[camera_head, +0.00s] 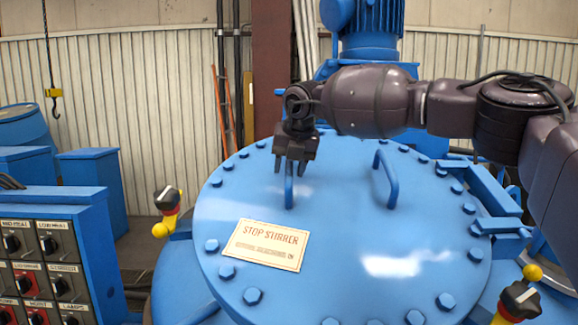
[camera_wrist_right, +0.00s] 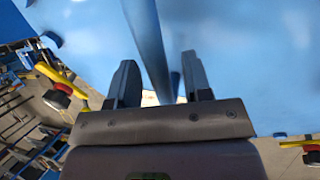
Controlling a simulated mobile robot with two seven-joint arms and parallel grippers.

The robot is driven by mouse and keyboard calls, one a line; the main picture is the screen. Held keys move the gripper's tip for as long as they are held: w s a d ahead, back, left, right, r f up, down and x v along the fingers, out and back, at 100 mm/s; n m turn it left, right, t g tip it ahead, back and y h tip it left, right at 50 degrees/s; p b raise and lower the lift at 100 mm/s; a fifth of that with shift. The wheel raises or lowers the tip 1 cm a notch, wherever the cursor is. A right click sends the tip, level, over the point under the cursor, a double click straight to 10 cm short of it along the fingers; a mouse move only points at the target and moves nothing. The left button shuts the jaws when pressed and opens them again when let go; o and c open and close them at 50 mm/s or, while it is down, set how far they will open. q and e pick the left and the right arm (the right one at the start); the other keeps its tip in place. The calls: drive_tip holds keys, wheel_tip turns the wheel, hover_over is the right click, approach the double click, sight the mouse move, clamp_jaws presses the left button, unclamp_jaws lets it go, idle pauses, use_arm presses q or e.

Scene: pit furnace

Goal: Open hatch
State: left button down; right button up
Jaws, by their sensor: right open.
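The hatch (camera_head: 345,235) is a large round blue lid with bolts around its rim, and it lies closed. Two blue bar handles stand on it: a left handle (camera_head: 289,188) and a right handle (camera_head: 386,178). My right gripper (camera_head: 291,168) points down over the left handle, with its fingers around the handle's top. In the right wrist view the fingers of the right gripper (camera_wrist_right: 158,85) are apart, with a blue bar (camera_wrist_right: 148,45) running between them. Whether the fingers touch the bar cannot be told. My left gripper is not in view.
A "STOP STIRRER" sign (camera_head: 266,245) lies on the lid. A control panel (camera_head: 42,265) stands at the left. Knobbed yellow levers stand at the left (camera_head: 167,210) and right (camera_head: 518,298). A blue motor (camera_head: 371,25) rises behind the lid, and a blue hinge bracket (camera_head: 490,195) is at right.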

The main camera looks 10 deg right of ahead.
drive_tip(key=shift+w+f, duration=0.15)
drive_tip(key=shift+f, duration=0.2)
drive_tip(key=shift+c, duration=0.3)
clamp_jaws()
drive_tip(key=shift+a+r, duration=0.1)
drive_tip(key=shift+r, duration=0.05)
